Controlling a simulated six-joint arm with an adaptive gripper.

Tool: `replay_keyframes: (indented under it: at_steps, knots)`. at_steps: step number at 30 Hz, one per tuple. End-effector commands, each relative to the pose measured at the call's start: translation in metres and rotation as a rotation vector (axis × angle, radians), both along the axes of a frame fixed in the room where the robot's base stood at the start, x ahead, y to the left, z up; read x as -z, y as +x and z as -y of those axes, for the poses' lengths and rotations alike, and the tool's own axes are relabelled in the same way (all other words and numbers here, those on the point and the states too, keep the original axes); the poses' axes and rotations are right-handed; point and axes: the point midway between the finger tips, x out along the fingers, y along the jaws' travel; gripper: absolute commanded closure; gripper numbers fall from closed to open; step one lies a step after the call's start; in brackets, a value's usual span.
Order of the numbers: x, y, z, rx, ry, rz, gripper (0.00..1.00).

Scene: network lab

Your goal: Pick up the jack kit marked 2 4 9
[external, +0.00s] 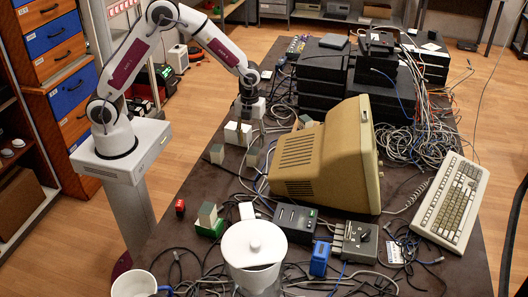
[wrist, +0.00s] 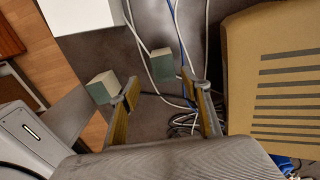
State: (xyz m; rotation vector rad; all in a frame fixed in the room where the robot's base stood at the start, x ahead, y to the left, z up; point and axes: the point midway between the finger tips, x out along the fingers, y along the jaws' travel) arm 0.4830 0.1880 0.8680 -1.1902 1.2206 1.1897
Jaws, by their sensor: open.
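Several small two-tone boxes, pale and grey-green, could be jack kits; no marking 2 4 9 is legible on any. In the wrist view, one box (wrist: 101,87) is just outside the left finger, and another box (wrist: 162,65) lies beyond the fingertips, between the finger lines. My gripper (external: 249,128) points down above the table behind these boxes. In the wrist view, my gripper (wrist: 160,84) is open, with nothing between its fingers.
A beige monitor (external: 325,155) stands close to the right of my gripper. A white block (external: 236,133) stands beside it. Cables (wrist: 188,122) lie under the fingers. A white lidded pot (external: 254,250), a green-based box (external: 208,216) and black devices (external: 295,218) are at the front.

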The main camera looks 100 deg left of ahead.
Motion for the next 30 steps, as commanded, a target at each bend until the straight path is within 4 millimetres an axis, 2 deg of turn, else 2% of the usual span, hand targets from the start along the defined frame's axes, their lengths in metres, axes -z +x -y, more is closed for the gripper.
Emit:
replay_keyframes:
  at_steps: [10, 21, 30]
  knots:
    - [0.002, 0.000, 0.000, -0.001, -0.001, -0.001, 0.53]
    - [0.025, 0.000, 0.000, -0.002, -0.001, -0.002, 0.53]
    - [0.026, 0.001, 0.000, -0.002, 0.000, -0.001, 0.53]
